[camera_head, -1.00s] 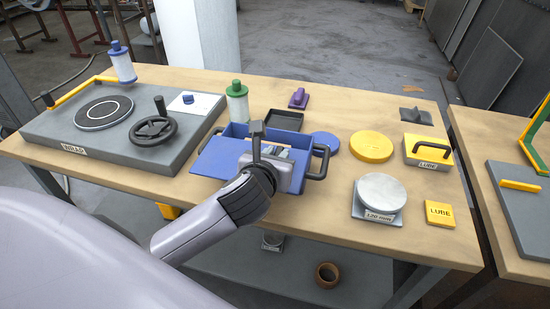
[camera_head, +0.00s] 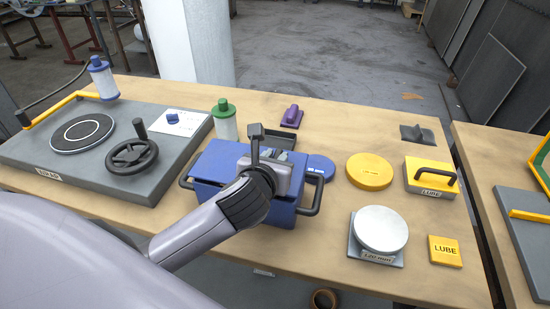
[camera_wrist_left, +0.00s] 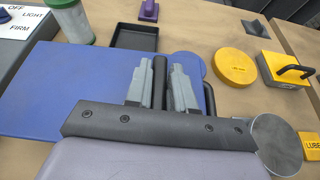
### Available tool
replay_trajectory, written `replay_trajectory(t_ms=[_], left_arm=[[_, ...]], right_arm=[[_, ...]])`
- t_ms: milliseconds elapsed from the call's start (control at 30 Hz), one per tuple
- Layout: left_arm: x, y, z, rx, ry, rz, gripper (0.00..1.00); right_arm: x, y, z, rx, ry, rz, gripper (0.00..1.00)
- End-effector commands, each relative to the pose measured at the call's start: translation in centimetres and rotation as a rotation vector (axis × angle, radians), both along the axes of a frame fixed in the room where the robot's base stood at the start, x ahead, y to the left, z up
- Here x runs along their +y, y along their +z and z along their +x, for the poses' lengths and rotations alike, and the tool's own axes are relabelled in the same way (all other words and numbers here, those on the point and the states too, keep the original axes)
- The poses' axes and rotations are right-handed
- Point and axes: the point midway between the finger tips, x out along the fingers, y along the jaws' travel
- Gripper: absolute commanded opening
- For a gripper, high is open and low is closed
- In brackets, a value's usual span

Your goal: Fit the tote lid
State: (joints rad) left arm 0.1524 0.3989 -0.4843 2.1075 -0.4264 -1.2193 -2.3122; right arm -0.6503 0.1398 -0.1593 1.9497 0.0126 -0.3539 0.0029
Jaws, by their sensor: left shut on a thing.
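The blue tote lid (camera_head: 217,160) lies over the blue tote (camera_head: 283,213) and covers most of its top. A dark gap shows under the lid's near left edge, so I cannot tell whether it is seated. The tote's black side handles stick out left and right. My left gripper (camera_head: 268,155) is shut on the lid, above the tote. In the left wrist view the lid (camera_wrist_left: 60,95) spreads out to the left, and the left gripper's grey fingers (camera_wrist_left: 162,85) close around a dark upright bar. My right gripper is not in view.
A green-capped jar (camera_head: 225,122) and a black tray (camera_head: 285,140) stand behind the tote. A blue disc (camera_head: 320,167), a yellow disc (camera_head: 369,171) and a scale-like round plate (camera_head: 380,230) lie to the right. A grey machine with a handwheel (camera_head: 133,153) stands left.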

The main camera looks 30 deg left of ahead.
Motion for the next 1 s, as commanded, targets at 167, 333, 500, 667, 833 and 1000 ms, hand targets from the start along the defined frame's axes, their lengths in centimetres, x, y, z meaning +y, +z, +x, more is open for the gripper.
replay_trajectory(t_ms=[167,333,500,667,833,1000], left_arm=[[0.1,0.1,0.0,0.000,-0.004,0.015,0.00],[0.0,-0.4,0.0,0.002,-0.004,0.011,0.00],[0.0,-1.1,0.0,0.002,-0.004,0.012,0.00],[0.0,-1.5,0.0,0.002,-0.004,0.012,0.00],[0.0,-1.5,0.0,0.001,-0.003,0.011,0.00],[0.0,-1.5,0.0,0.001,-0.003,0.010,0.00]], right_arm=[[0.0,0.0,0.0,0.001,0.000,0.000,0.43],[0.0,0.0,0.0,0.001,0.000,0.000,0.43],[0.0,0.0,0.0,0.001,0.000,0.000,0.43],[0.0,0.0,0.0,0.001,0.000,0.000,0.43],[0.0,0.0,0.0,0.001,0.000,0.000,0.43],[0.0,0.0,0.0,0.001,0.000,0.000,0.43]])
